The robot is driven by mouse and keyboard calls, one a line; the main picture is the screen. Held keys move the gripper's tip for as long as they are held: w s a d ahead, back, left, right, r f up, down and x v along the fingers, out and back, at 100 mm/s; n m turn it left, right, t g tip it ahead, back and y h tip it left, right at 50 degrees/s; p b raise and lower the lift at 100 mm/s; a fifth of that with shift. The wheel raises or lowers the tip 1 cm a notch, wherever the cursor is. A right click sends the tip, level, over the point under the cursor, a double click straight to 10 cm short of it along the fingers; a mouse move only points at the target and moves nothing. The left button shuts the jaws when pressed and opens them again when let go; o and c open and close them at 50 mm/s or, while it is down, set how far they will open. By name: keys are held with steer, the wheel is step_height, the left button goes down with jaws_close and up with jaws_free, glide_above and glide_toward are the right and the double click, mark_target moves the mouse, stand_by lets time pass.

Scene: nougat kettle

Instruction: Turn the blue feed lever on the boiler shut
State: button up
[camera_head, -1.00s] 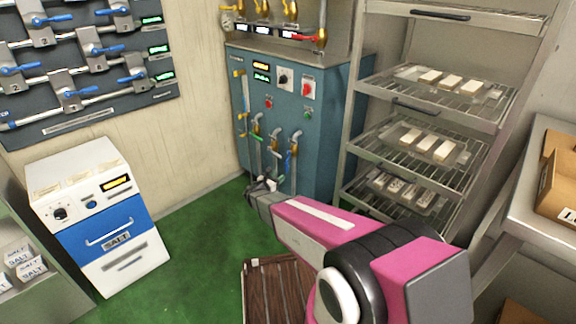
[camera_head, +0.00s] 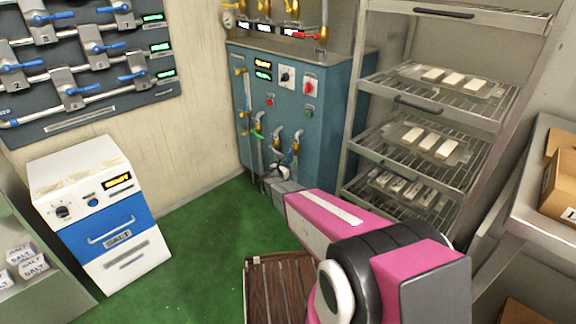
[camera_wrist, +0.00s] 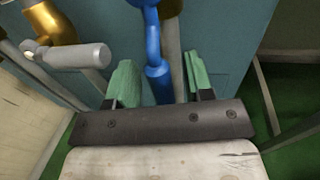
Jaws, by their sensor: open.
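The boiler (camera_head: 329,132) is a teal cabinet at the back centre of the head view, with valves and pipes low on its front. The blue feed lever (camera_wrist: 154,45) hangs down through the top middle of the wrist view, in front of the teal panel. My gripper (camera_wrist: 160,80) is open, with one green finger pad on each side of the lever.
A gold valve (camera_wrist: 52,22) with a grey handle (camera_wrist: 75,57) sits close left of my gripper in the wrist view. A wire shelf rack (camera_head: 432,88) stands right of the boiler.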

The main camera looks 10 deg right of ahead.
jaws_close()
steer(key=shift+d, duration=0.1)
steer(key=s+d+r+n+g, duration=0.4)
steer(key=r+n, duration=0.3)
steer(key=n, duration=0.8)
steer(key=shift+s+n+h, duration=0.3)
steer(key=shift+s+n, duration=0.1)
steer(key=shift+s, duration=0.4)
stand_by(0.5)
jaws_free()
